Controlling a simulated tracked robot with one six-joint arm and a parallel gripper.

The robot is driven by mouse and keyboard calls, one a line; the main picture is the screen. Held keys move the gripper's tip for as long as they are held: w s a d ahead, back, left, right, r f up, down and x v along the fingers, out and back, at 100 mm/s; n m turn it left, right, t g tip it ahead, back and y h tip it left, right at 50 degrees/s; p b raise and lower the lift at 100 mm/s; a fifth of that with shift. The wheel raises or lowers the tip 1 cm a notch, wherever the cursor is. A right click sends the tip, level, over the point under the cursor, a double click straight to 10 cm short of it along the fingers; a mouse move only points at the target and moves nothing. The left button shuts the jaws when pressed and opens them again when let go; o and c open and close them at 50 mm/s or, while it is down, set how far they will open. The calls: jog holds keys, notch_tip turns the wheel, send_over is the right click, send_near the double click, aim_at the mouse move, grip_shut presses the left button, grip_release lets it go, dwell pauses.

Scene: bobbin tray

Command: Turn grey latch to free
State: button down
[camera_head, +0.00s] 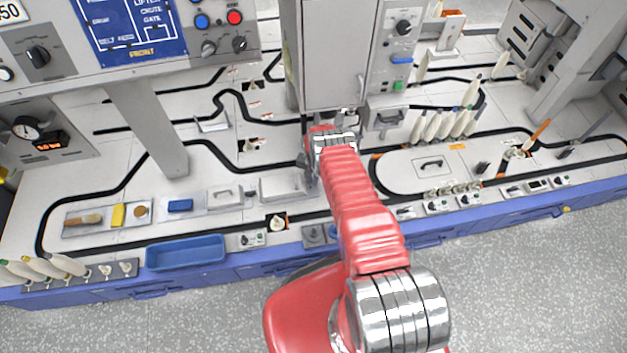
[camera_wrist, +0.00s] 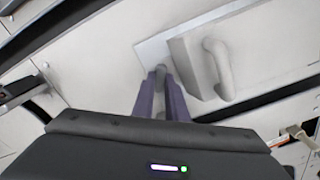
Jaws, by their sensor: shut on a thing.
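My gripper (camera_wrist: 162,88) shows in the wrist view as two dark purple fingers. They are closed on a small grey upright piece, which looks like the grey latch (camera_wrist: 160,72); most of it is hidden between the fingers. It stands on a pale plate (camera_wrist: 151,51), beside a light grey block with a curved handle (camera_wrist: 222,68). In the head view, my gripper (camera_head: 308,172) is low over the table, to the right of a grey block (camera_head: 280,188). The latch cannot be made out there, and its turn angle is unclear.
A tall grey cabinet (camera_head: 328,55) stands just behind my gripper. A blue tray (camera_head: 185,252) lies at the front left edge. Black track lines (camera_head: 190,250) cross the table. Several white bobbins (camera_head: 440,125) stand to the right. A handled block (camera_head: 225,197) lies left of my gripper.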

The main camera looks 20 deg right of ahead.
aim_at(312, 182)
jog(key=n, duration=0.6)
jog(key=shift+s+a+f, duration=0.15)
jog(key=shift+s, duration=0.05)
jog(key=shift+n, duration=0.3)
jog(key=c, duration=1.8)
grip_release()
jog(key=shift+w, duration=0.1)
jog(key=shift+o, duration=0.2)
jog(key=shift+r, duration=0.25)
jog(key=shift+w+r, duration=0.15)
jog(key=shift+r, duration=0.3)
notch_tip(312, 182, up, 12)
jog(key=shift+r, duration=0.25)
